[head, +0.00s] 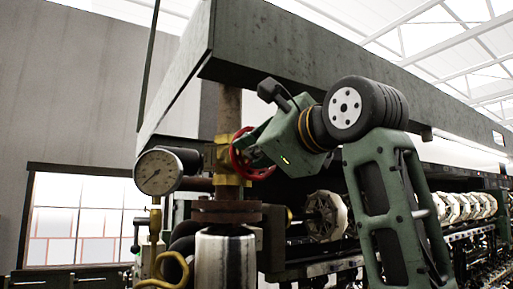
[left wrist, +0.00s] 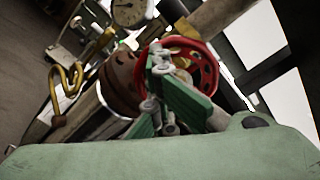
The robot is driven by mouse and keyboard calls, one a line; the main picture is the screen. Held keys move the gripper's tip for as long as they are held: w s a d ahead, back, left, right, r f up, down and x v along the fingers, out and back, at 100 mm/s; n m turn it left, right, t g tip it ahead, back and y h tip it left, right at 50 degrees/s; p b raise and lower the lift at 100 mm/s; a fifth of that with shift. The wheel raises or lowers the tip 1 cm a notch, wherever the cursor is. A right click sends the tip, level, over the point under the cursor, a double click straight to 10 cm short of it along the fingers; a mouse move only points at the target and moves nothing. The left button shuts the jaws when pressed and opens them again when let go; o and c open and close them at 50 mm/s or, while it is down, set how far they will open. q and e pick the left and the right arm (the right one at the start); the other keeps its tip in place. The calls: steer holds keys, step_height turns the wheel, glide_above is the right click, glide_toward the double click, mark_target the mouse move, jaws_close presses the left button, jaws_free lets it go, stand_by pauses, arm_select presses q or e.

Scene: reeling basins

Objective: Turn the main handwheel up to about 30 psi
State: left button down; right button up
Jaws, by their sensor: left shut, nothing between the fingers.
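The red handwheel (head: 240,155) sits on a brass valve (head: 222,160) on a vertical pipe. It also shows in the left wrist view (left wrist: 208,70), partly hidden by my fingers. My left gripper (head: 250,152) is at the right side of the wheel, its fingers overlapping the rim in the picture. In the left wrist view its fingers (left wrist: 157,82) are together, with nothing between them, in front of the wheel. I cannot tell whether they touch it. A round pressure gauge (head: 158,172) stands left of the valve; its reading is too small to tell. My right gripper is out of view.
A dark green beam (head: 310,55) runs above the valve. A flanged metal cylinder (head: 225,255) stands below it, with a yellow curved pipe (head: 172,268) at left. Machinery with pale reels (head: 327,215) lies behind my arm at right.

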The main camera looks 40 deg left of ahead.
arm_select(q)
steer(key=n, duration=0.6)
steer(key=w+d+n, duration=0.1)
steer(key=n, duration=0.5)
steer(key=w+n, duration=0.1)
steer(key=n, duration=0.4)
steer(key=shift+w+d+r+n+t, duration=0.15)
steer(key=shift+d+r+n+t, duration=0.15)
steer(key=shift+n, duration=0.1)
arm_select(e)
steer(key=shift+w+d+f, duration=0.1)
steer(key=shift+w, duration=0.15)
arm_select(q)
steer(key=shift+s, duration=0.2)
steer(key=c, duration=1.7)
jaws_free()
steer(key=shift+w+a, duration=0.1)
steer(key=shift+a, duration=0.05)
steer(key=shift+w, duration=0.1)
